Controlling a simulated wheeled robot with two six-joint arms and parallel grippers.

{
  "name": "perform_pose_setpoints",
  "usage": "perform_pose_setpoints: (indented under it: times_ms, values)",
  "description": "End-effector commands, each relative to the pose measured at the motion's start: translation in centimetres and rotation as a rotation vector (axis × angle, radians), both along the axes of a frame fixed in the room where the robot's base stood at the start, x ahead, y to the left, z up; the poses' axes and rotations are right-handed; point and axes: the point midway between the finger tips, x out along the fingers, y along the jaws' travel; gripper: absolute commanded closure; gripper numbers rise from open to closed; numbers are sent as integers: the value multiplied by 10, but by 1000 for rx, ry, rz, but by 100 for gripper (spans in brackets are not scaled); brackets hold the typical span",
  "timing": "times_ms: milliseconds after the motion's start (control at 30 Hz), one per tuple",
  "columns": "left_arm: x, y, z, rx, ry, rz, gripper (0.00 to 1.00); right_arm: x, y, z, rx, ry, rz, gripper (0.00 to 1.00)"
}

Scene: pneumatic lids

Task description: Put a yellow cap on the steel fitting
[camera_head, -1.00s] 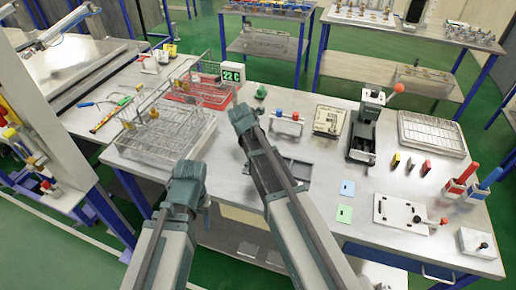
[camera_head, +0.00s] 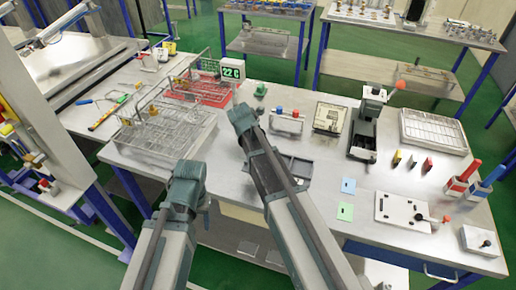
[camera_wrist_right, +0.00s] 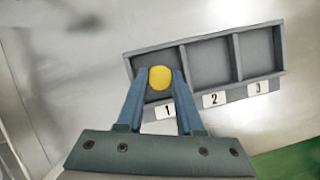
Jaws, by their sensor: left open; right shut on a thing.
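My right gripper (camera_wrist_right: 160,82) is shut on a small round yellow cap (camera_wrist_right: 160,77), held between its fingertips over compartment 1 of a grey tray (camera_wrist_right: 232,87). I cannot tell if the cap touches the tray floor. Compartments 2 and 3 look empty. In the head view the tray (camera_head: 297,172) is partly covered by my right arm, which also hides that gripper and the cap. My left gripper (camera_head: 206,217) hangs low in front of the table edge, open and mostly hidden by its wrist. I cannot make out the steel fitting for certain.
Left on the table stand a clear wire basket (camera_head: 190,140) and a red one (camera_head: 215,98), with a display (camera_head: 232,70) behind. A black press (camera_head: 364,130), a white rack (camera_head: 433,132) and a white plate (camera_head: 400,210) stand to the right. Blue and green cards lie at the front.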

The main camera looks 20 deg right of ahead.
Motion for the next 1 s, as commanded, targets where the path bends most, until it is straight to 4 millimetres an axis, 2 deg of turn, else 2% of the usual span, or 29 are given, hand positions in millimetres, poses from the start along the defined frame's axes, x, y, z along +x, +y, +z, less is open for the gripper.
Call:
perform_pose_setpoints:
  times_ms: [267,300,467,667,800,1000]
  values:
    - [0,0,-2,0,0,0,43,0,0,-2,0,0,0,100]
    - [0,0,-2,0,0,0,43,0,0,-2,0,0,0,57]
    - [0,0,-2,0,0,0,43,0,0,-2,0,0,0,30]
    - [0,0,-2,0,0,0,43,0,0,-2,0,0,0,30]
    - [0,0,-2,0,0,0,43,0,0,-2,0,0,0,6]
    - [0,0,-2,0,0,0,43,0,0,-2,0,0,0,5]
